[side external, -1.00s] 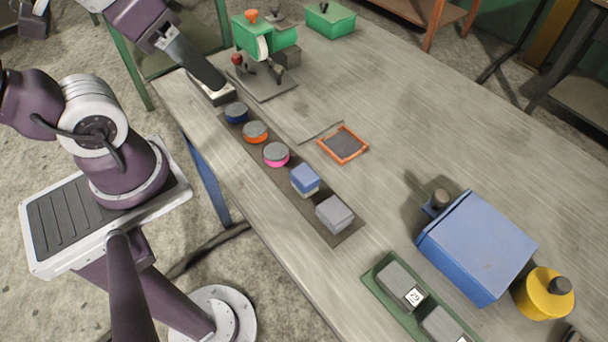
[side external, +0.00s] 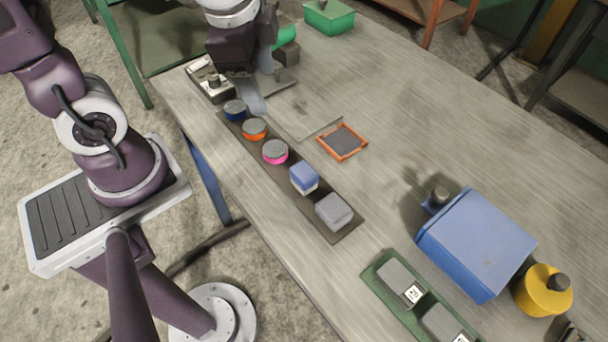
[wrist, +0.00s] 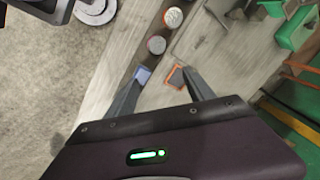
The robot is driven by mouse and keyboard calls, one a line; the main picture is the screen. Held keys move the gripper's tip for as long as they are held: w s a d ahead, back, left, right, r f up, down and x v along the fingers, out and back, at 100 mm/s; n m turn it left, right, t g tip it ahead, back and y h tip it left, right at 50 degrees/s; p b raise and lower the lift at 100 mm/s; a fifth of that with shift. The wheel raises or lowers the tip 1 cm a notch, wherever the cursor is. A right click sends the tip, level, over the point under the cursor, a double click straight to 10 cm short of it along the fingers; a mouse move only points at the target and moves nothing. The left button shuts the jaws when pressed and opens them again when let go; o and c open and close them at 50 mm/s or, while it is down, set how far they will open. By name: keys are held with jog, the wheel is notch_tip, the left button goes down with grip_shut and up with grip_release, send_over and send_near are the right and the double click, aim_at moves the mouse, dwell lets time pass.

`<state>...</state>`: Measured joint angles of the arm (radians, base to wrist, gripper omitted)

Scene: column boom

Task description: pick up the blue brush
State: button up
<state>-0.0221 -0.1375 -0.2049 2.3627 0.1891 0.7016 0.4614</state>
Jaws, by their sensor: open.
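The blue brush (side external: 304,176) looks like a blue block with a pale lower edge. It stands on a dark strip (side external: 346,232) between a pink round piece and a grey block. In the wrist view a blue block (wrist: 142,75), which looks like the brush, shows beside the left finger. My gripper (side external: 250,103) is above the far end of the strip, near the dark blue round piece, apart from the brush. In the wrist view my gripper (wrist: 163,72) has its fingers wide apart with nothing held between them.
The strip also holds dark blue (side external: 235,110), orange (side external: 254,129) and pink (side external: 275,151) round pieces and a grey block (side external: 333,210). An orange-framed tray (side external: 342,142) lies beside it. A blue box (side external: 477,246) and yellow canister (side external: 542,291) stand at right.

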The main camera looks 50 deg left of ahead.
aim_at(304, 171)
jog(key=w+d+f+m+g, duration=0.1)
jog(key=d+f+m, duration=0.1)
jog(key=f+m, duration=0.1)
jog(key=w+d+f+m+g, duration=0.1)
jog(key=f+m, duration=0.2)
jog(key=f, duration=0.2)
jog(key=w+d+f+m+h, duration=0.1)
jog(key=d+f+m, duration=0.1)
jog(key=f+m, duration=0.1)
jog(key=shift+w+d+f+g, duration=0.2)
jog(key=shift+d+f+g, duration=0.15)
jog(key=shift+f+g, duration=0.1)
jog(key=f, duration=0.7)
jog(key=shift+w+d+f, duration=0.1)
jog(key=shift+d+f, duration=0.1)
jog(key=shift+d, duration=0.05)
grip_shut()
notch_tip(304, 171, up, 10)
jog(key=shift+r, duration=0.1)
